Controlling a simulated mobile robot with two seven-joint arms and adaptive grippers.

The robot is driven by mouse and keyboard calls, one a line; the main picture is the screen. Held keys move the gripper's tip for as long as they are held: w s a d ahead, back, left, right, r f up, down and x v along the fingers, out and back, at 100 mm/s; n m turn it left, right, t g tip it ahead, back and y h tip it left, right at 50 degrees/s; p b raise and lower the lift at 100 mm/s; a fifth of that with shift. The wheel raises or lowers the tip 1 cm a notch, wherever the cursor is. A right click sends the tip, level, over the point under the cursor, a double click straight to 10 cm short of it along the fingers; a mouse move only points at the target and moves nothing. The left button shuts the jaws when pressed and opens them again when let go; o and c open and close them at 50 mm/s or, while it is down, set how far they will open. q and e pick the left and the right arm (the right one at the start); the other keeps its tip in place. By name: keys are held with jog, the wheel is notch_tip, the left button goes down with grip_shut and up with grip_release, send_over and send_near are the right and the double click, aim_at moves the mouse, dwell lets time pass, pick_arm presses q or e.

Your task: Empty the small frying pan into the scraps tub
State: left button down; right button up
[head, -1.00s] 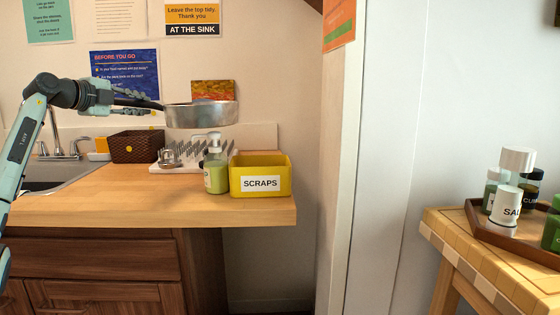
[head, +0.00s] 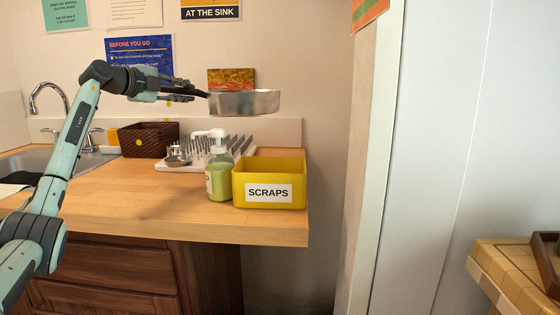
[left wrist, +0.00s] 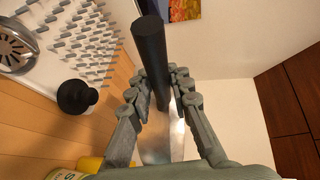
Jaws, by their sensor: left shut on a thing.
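The small frying pan (head: 245,103) is a grey metal pan with a black handle. It is held in the air, about level, above and slightly left of the scraps tub. My left gripper (head: 190,93) is shut on its handle; in the left wrist view the black handle (left wrist: 150,55) runs between the fingers (left wrist: 155,95). The pan's inside is hidden by its rim. The scraps tub (head: 270,172) is yellow with a white SCRAPS label and stands upright at the counter's right end. Its yellow edge shows in the left wrist view (left wrist: 90,163). My right gripper is not in view.
A green soap pump bottle (head: 219,178) stands close against the tub's left side. Behind are a spiked drying rack (head: 225,148) and a brown basket (head: 149,139). The sink (head: 38,164) is at left. The wooden counter (head: 140,195) is clear in front.

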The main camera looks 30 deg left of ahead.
pick_arm(q)
jog(key=shift+w+d+f, duration=0.1)
jog(key=shift+w+f, duration=0.45)
jog(key=shift+f, duration=0.15)
jog(key=f, duration=0.3)
jog(key=f+b, duration=0.1)
jog(key=f, duration=0.1)
jog(key=shift+s+f, duration=0.15)
jog(key=shift+s, duration=0.2)
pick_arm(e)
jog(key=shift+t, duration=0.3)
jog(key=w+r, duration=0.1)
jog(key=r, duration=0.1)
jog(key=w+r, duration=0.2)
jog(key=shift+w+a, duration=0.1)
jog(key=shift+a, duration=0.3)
